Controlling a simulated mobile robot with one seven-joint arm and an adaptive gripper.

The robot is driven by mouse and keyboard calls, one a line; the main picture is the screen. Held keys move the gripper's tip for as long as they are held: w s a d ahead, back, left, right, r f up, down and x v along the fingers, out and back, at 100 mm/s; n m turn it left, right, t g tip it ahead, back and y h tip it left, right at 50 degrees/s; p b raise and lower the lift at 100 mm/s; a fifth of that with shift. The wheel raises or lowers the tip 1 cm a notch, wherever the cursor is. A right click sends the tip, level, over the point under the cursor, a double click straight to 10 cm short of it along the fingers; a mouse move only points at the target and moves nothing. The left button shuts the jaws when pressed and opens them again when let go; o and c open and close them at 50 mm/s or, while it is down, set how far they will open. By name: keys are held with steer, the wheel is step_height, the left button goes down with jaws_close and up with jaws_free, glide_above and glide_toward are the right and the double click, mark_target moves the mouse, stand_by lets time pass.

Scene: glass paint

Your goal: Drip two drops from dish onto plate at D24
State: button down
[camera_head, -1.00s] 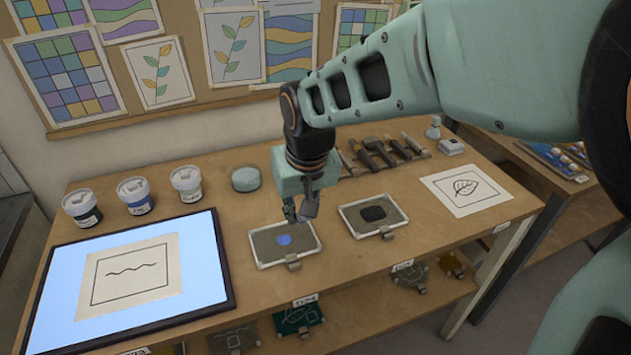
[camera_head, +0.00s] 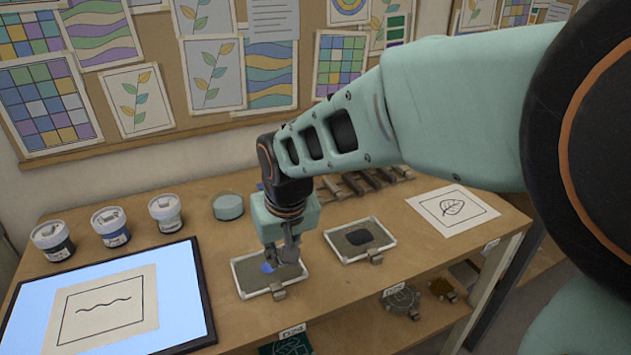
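My gripper (camera_head: 282,256), pointing down, is over the near-left framed grey plate or tray (camera_head: 242,283), which holds a blue patch (camera_head: 267,267). The fingers partly cover the patch; I cannot tell whether they touch it, are open, or hold something. A similar framed tray with a black patch (camera_head: 359,238) lies to the right. A round, pale teal dish (camera_head: 228,206) stands behind and to the left.
A lit panel (camera_head: 202,300) bearing a wavy-line sheet (camera_head: 105,307) lies at left. Several lidded paint jars (camera_head: 110,227) stand behind it. More plates (camera_head: 401,299) sit on the lower shelf.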

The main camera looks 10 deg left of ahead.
steer(key=shift+f, duration=0.25)
steer(key=shift+f+b, duration=0.3)
steer(key=shift+b, duration=0.2)
stand_by(1.0)
steer(key=shift+r+p, duration=0.85)
steer(key=shift+r, duration=0.3)
steer(key=shift+s+a+b, duration=0.15)
steer(key=shift+s+a, duration=0.1)
steer(key=shift+a, duration=0.55)
steer(key=shift+s+a+b, duration=0.15)
steer(key=shift+s+a, duration=0.1)
steer(key=shift+a, duration=0.55)
